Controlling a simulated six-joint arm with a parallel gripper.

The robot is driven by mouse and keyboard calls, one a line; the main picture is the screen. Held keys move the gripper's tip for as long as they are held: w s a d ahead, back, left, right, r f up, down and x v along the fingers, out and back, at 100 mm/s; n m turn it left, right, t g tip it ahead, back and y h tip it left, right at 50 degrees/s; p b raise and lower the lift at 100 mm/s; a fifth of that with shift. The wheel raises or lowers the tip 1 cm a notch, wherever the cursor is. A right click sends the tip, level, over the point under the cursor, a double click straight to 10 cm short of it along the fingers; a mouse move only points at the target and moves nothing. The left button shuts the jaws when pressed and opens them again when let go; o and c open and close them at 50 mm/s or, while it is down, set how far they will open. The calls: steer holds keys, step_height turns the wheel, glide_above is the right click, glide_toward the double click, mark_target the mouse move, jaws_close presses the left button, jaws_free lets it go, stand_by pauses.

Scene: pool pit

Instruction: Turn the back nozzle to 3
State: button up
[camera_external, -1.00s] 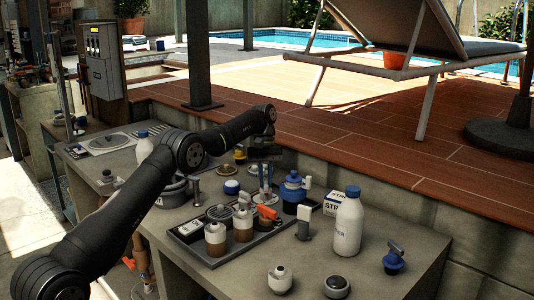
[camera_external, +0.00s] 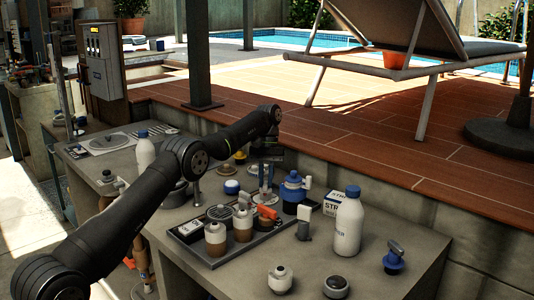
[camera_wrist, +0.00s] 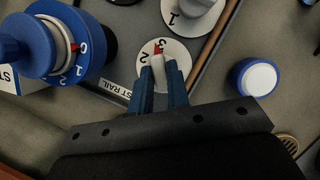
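In the wrist view, a white nozzle (camera_wrist: 158,70) stands on a round white dial (camera_wrist: 178,52) marked with numbers. Its red pointer is at or very near the 3; the 2 shows to the left. The two blue fingers of my gripper (camera_wrist: 159,74) are on either side of the nozzle's narrow handle and appear closed on it. In the external view, my gripper (camera_external: 265,178) points down at the back of the tray (camera_external: 185,238). The nozzle is too small to make out there.
A blue dialled fitting (camera_wrist: 85,35) stands close to the left in the wrist view. Another numbered white dial (camera_wrist: 192,15) is beyond, and a blue-and-white cap (camera_wrist: 257,79) is to the right. In the external view, a white bottle (camera_external: 347,228) and a box (camera_external: 331,203) stand right of the tray.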

steer(key=shift+o, duration=1.4)
steer(key=shift+a+f, duration=0.1)
steer(key=shift+f, duration=0.25)
steer(key=shift+s, duration=0.1)
steer(key=shift+r, duration=0.15)
steer(key=shift+r, duration=0.1)
